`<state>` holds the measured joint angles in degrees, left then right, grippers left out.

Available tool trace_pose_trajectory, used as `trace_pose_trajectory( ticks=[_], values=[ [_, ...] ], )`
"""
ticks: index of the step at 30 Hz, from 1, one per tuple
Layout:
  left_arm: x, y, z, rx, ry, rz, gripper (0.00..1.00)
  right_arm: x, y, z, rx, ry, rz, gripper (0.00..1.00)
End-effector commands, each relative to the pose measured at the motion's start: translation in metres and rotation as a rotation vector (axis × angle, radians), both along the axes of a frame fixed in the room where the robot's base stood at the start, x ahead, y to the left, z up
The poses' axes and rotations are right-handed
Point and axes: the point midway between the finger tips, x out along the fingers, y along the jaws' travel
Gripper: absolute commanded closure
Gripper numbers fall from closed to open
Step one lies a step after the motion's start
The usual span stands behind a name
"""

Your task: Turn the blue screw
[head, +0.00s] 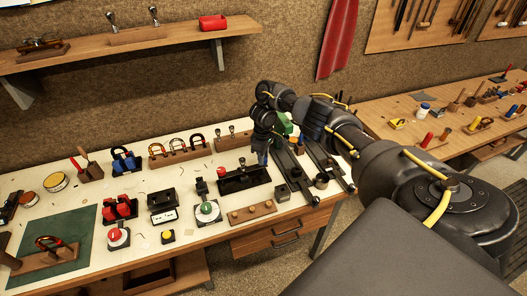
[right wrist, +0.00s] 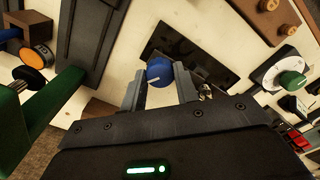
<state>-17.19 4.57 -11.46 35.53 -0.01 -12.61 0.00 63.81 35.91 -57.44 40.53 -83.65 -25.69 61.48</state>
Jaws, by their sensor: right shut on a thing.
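The blue screw (right wrist: 159,71) has a round blue head with a pale line across it. It stands on a black plate (right wrist: 182,46) on the pale bench top. My right gripper (right wrist: 160,76) has a finger on each side of the blue head and is shut on it. In the head view my right gripper (head: 262,157) points down at the far end of a long black block (head: 244,180) with a red knob (head: 221,172). The screw is mostly hidden there by the fingers. My left gripper is not in view.
A white dial with a green knob (head: 207,209) stands in front of the block. Dark rails (head: 291,172) lie close to the right of my gripper. A wooden strip with several pegs (head: 252,212) lies nearer the front edge. Horn parts and tools crowd the bench's left.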

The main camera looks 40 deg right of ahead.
Motion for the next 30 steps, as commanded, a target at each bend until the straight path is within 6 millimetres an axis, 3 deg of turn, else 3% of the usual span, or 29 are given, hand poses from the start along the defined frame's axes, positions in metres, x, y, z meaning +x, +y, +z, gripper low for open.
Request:
trace_pose_trajectory(
  ticks=[9,23,24,29,30],
  values=[
    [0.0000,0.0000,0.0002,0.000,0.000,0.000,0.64,0.0002,-0.0011,0.0008,-0.002,-0.001,-0.096,0.93],
    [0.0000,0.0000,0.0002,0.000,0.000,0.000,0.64,0.0003,-0.0010,0.0008,-0.002,-0.001,-0.108,0.93],
    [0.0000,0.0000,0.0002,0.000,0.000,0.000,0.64,0.0003,-0.0010,0.0008,-0.002,-0.001,-0.108,0.68],
    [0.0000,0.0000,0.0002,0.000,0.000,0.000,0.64,0.0002,-0.0006,0.0005,-0.001,0.000,-0.107,0.48],
    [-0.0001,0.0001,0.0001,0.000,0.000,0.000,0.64,0.0002,-0.0005,0.0005,-0.001,0.000,-0.107,0.48]
  ],
)
